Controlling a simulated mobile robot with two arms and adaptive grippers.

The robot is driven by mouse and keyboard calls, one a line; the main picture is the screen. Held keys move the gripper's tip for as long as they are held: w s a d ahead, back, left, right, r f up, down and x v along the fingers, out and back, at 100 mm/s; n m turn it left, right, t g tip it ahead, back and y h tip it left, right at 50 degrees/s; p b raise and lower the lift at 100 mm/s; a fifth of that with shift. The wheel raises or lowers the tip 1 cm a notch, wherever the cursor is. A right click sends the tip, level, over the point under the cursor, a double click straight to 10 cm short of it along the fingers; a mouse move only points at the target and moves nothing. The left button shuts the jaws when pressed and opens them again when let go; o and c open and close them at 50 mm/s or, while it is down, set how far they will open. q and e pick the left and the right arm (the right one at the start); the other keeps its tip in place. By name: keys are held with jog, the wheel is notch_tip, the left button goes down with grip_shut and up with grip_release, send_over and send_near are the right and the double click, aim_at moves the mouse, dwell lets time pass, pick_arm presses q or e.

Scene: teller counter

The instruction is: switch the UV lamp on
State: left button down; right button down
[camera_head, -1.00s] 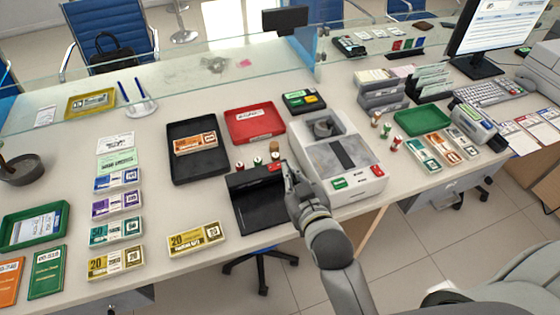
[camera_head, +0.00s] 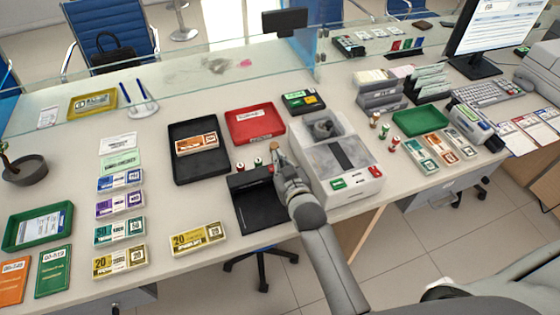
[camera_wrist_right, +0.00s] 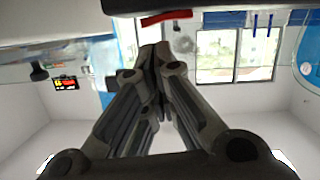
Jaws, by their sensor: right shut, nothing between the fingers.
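The UV lamp (camera_head: 258,208) is the black open-fronted unit at the front middle of the counter in the head view. The red switch at the right end of its top is mostly covered by my right gripper (camera_head: 277,162). My left gripper is out of view.
A grey-white counting machine (camera_head: 340,165) stands immediately right of my right gripper. Small rolls and a brown cylinder stand behind the lamp. A black tray (camera_head: 182,172) and a red tray (camera_head: 268,133) lie behind. A yellow banknote bundle (camera_head: 198,239) lies left of the lamp.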

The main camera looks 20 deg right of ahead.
jog(key=shift+f, duration=0.45)
